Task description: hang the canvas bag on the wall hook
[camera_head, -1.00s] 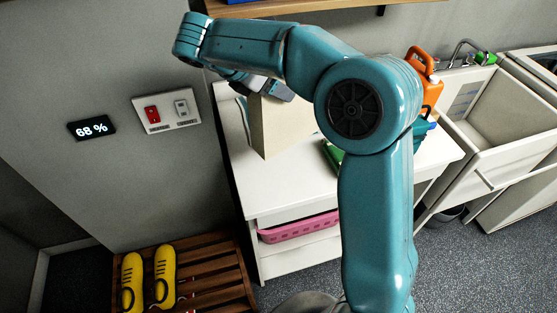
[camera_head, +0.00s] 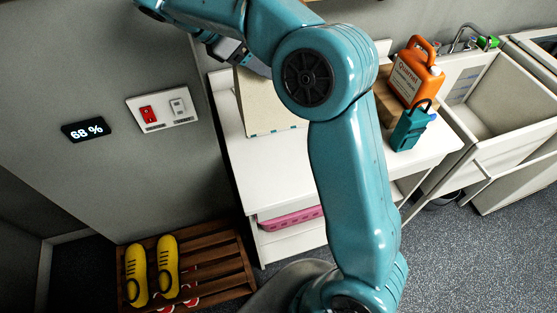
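The cream canvas bag (camera_head: 262,108) hangs in front of the white table and wall, left of my arm's elbow. Its upper right part is hidden by the arm. My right gripper (camera_head: 236,55), on the arm that rises from the bottom right of centre, is at the bag's top edge and appears shut on it; the fingertips are mostly hidden. My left gripper is not in view. I cannot make out the wall hook in this view.
The white table (camera_head: 238,178) carries an orange jug (camera_head: 415,75) and a teal container (camera_head: 410,128). A pink basket (camera_head: 290,219) sits below. Yellow shoes (camera_head: 167,265) rest on a slatted wooden rack (camera_head: 215,268). A switch panel (camera_head: 163,110) and "68 %" display (camera_head: 86,130) are on the wall.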

